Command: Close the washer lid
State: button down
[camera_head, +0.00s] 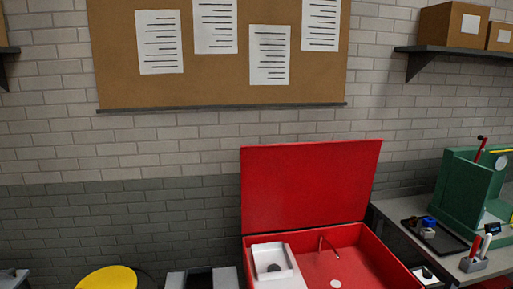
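The red washer stands low at the centre right of the head view. Its red lid (307,187) is raised, tilted up and back toward the brick wall. The open red basin (362,255) below shows its inside, with a white box-like insert (272,264) at the left, a thin spout (328,246) and a pale round spot on the floor. The basin's front is cut off by the bottom edge. My gripper is not in view.
A grey bench (405,222) at the right holds a black tray (434,237) with small parts and a green machine (469,190). A yellow round stool seat (109,278) is at the lower left. A corkboard (218,80) and a shelf (455,50) with boxes are on the wall.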

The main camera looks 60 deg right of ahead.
aim_at(293, 185)
jog(key=z, duration=0.1)
jog(key=i, duration=1)
jog(key=u, duration=0.1)
